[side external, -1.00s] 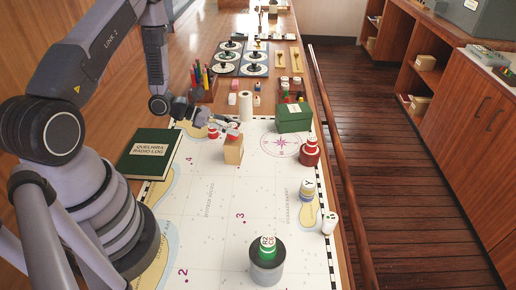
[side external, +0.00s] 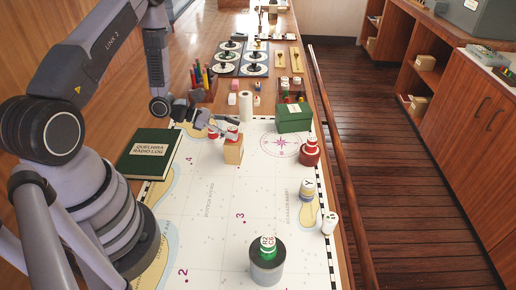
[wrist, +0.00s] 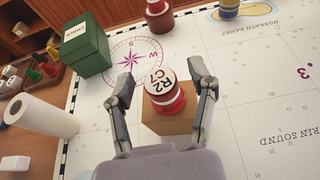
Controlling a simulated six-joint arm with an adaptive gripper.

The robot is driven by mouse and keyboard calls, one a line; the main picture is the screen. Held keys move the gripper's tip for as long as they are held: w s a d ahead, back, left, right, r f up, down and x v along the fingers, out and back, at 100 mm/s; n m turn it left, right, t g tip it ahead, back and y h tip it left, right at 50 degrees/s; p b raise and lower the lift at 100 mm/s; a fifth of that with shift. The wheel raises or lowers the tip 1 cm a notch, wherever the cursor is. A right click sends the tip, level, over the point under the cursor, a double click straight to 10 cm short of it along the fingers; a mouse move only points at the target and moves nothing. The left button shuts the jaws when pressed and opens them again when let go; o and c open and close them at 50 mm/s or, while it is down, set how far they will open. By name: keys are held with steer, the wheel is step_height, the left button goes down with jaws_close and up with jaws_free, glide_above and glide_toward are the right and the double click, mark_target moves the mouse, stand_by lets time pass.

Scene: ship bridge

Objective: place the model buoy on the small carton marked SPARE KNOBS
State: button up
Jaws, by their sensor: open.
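A red model buoy with a white top lettered "R2 C7" (wrist: 165,90) stands upright on a small tan carton (wrist: 170,130) in the wrist view. In the side view the red buoy (side external: 232,133) is on top of the carton (side external: 233,153), which sits on the chart. No marking on the carton is readable. My gripper (wrist: 162,74) is open, with one finger on each side of the buoy. In the side view my gripper (side external: 222,125) is at the buoy's height, partly overlapping it.
The chart (side external: 205,230) has clear room towards the front. A dark grey cylinder (side external: 267,268) carries a green-and-white piece. A green box (side external: 294,119), another red buoy (side external: 310,154) and a paper roll (side external: 246,105) stand nearby. A green radio log (side external: 149,153) lies at left.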

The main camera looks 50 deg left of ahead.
steer(key=v, duration=1.2)
steer(key=s+d+r+m+g, duration=0.2)
steer(key=d+r+m+g, duration=0.25)
steer(key=r+m, duration=0.25)
steer(key=s+d+r+m+g, duration=0.2)
steer(key=d+r+m+g, duration=0.1)
steer(key=d+r+m, duration=0.4)
steer(key=s+r+m+t+y, duration=0.3)
steer(key=s+r+m+y, duration=0.6)
steer(key=s+r+m, duration=0.2)
step_height(320, 180, up, 2)
steer(key=shift+s+r+m+t, duration=0.15)
steer(key=shift+s+m+t, duration=0.15)
steer(key=shift+m, duration=0.7)
